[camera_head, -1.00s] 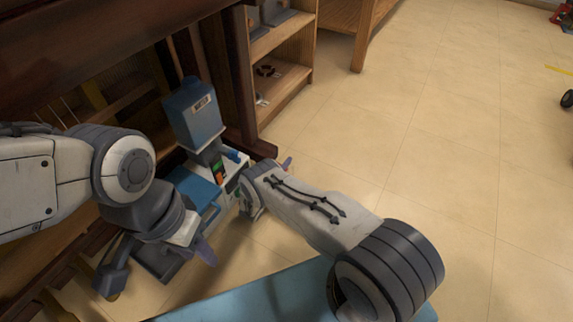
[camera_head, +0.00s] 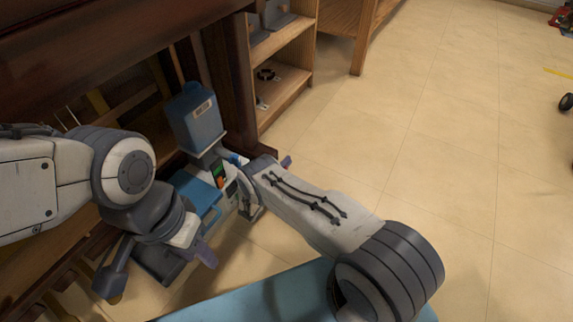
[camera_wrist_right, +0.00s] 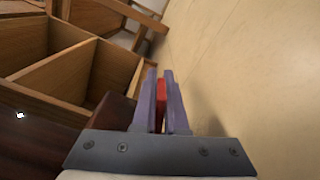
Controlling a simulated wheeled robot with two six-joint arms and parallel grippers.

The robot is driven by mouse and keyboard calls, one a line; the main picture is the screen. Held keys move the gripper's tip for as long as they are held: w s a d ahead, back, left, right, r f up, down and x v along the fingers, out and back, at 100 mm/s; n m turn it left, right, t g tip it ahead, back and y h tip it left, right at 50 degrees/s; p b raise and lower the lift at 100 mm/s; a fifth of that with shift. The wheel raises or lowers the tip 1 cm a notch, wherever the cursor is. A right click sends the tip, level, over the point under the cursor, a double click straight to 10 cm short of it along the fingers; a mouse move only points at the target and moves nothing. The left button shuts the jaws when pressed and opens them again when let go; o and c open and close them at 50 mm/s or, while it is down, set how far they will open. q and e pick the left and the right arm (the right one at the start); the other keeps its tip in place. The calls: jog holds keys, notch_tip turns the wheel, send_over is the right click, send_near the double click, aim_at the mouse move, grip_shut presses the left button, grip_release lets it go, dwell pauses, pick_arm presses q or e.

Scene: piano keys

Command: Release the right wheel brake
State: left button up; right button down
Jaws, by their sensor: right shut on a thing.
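My right gripper's two purple fingers (camera_wrist_right: 160,100) are shut on a small red part (camera_wrist_right: 161,96) in the right wrist view. I cannot tell from its shape whether this is the wheel brake. In the head view, only a purple tip of the right gripper (camera_head: 286,162) shows beyond its wrist, near the dark wooden leg; the red part is hidden there. My left gripper (camera_head: 205,254) hangs low at the left with a purple finger in sight. Its jaw gap is not clear, and no object shows in it.
A wooden shelf unit (camera_head: 285,85) stands behind. A blue surface (camera_head: 265,297) lies at the front.

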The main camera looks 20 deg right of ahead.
dwell(0.5)
jog(key=c, duration=1)
grip_release()
jog(key=shift+o, duration=0.2)
jog(key=shift+s+a+r+p, duration=0.25)
jog(key=shift+a+p, duration=0.1)
jog(key=shift+a, duration=0.1)
jog(key=p+v, duration=0.3)
jog(key=v, duration=0.5)
jog(key=shift+s+a+f, duration=0.1)
jog(key=shift+s+a, duration=0.1)
jog(key=shift+a, duration=0.05)
jog(key=shift+s+a+f, duration=0.1)
jog(key=shift+s+a, duration=0.2)
jog(key=shift+d, duration=0.1)
